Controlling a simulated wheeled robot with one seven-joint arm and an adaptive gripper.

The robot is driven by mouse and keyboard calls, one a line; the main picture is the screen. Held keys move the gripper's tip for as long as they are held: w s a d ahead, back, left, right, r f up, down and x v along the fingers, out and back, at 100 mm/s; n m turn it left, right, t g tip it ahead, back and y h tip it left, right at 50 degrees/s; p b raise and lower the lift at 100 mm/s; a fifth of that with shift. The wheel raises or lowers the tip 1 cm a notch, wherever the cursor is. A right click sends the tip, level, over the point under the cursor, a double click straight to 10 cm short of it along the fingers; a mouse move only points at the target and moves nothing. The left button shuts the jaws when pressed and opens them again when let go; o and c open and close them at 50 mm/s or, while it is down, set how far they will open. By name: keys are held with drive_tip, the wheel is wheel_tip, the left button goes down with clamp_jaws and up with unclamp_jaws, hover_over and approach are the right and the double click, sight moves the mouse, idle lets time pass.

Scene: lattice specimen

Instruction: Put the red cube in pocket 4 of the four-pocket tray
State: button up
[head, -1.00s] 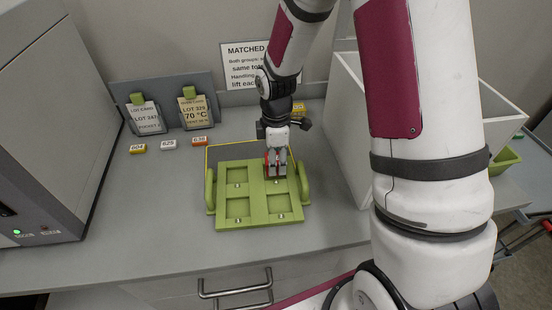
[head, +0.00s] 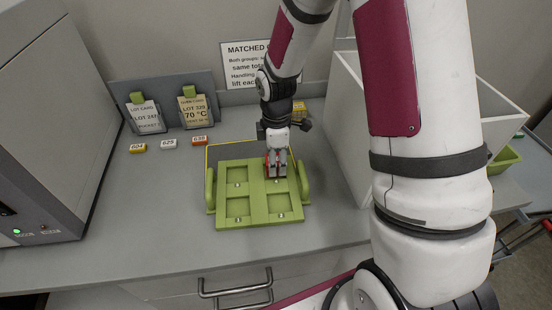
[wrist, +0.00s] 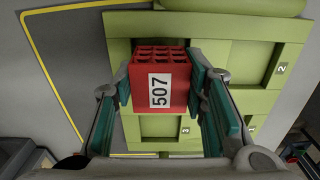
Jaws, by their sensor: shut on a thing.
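The red cube (wrist: 158,92) has a lattice top and a white label reading 507. My gripper (wrist: 160,85) is shut on it, with one finger on each side. In the head view my gripper (head: 276,168) is at the back right pocket of the green four-pocket tray (head: 257,208), and it hides most of the cube. In the wrist view the cube covers much of that pocket, whose number is hidden. The pocket marked 3 (wrist: 155,126) and the pocket marked 2 (wrist: 246,62) are beside it and look empty. I cannot tell whether the cube touches the pocket floor.
Two lot cards stand on a grey holder (head: 165,95) behind. A white bin (head: 345,130) stands close on the right.

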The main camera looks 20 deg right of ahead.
drive_tip(key=shift+f, duration=0.65)
idle(0.4)
drive_tip(key=o, duration=1.2)
drive_tip(key=shift+c, duration=0.2)
drive_tip(key=shift+o, duration=0.4)
drive_tip(key=o, duration=0.4)
drive_tip(key=shift+r, duration=0.1)
drive_tip(key=shift+r+p, duration=1.1)
drive_tip(key=shift+r, duration=1.3)
